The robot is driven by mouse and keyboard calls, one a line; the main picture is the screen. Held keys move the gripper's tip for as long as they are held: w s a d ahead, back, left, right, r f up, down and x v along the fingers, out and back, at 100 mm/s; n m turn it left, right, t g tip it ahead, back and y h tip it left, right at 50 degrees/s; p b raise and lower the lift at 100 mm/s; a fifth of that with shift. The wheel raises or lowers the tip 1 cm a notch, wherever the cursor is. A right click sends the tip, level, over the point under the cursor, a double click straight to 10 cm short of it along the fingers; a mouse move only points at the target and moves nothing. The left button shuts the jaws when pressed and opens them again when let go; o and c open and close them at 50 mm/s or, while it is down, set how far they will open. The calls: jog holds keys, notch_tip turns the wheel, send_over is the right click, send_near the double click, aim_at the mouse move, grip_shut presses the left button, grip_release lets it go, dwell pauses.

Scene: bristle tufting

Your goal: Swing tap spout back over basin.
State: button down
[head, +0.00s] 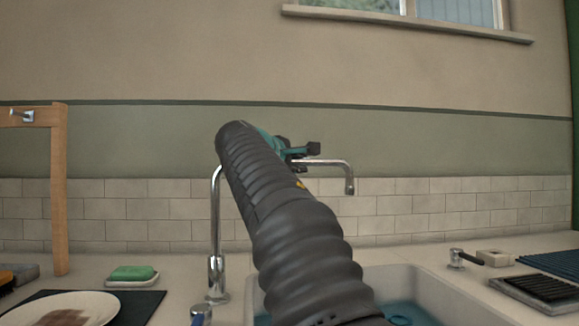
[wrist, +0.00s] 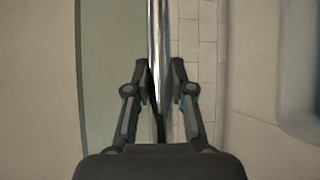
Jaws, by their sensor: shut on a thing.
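The chrome tap (head: 215,235) stands on the counter at the left of the basin. Its spout (head: 346,168) reaches right, with the end turned down, and in the picture lies above the basin's back part. My arm hides the middle of the tap. My gripper (head: 300,153) is shut on the spout, short of its bent end. In the wrist view, the spout (wrist: 159,35) runs upright between the two fingers of my gripper (wrist: 160,82). The white basin (head: 425,285) holds blue water and is partly hidden by my arm.
A green soap on a dish (head: 133,282), a plate (head: 60,310) and a wooden frame (head: 59,190) are at the left. A tiled wall (head: 440,205) stands behind the tap.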

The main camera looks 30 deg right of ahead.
jog(key=shift+s+a+m+g+h, duration=0.2)
jog(key=shift+s+m+g+h, duration=0.1)
jog(key=shift+s+m+g, duration=0.25)
jog(key=shift+s+a+m+g+h, duration=0.15)
jog(key=shift+s+m+g+h, duration=0.2)
jog(key=shift+s+g, duration=0.4)
jog(key=shift+s, duration=0.15)
jog(key=shift+f, duration=0.1)
jog(key=c, duration=1)
grip_release()
jog(key=shift+a, duration=0.1)
jog(key=shift+a, duration=0.1)
jog(key=v, duration=1.2)
jog(key=shift+s, duration=0.2)
